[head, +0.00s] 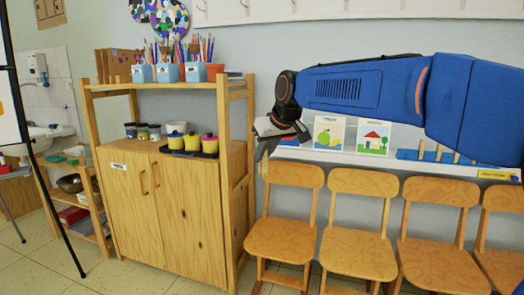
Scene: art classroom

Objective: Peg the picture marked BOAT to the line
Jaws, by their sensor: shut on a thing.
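My gripper (290,132) is at the left end of the shelf, below my black wrist, seen from the side and partly hidden. It is shut on a pale flat thing (266,127), which I see nearly edge-on. I cannot read any mark on it. Two pictures stand on the shelf to the right of my gripper: a green fruit picture (328,133) and a house picture (374,136). I see no picture showing a boat. Upright wooden pieces, perhaps pegs (438,152), stand in a blue holder (408,155). No line is clearly visible.
Several wooden chairs (360,232) stand below the narrow shelf (345,156). A wooden cabinet (175,215) with pots and pencil holders is left of my gripper. A black easel leg (40,170) stands at the far left. Tiled floor is free in front of the cabinet.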

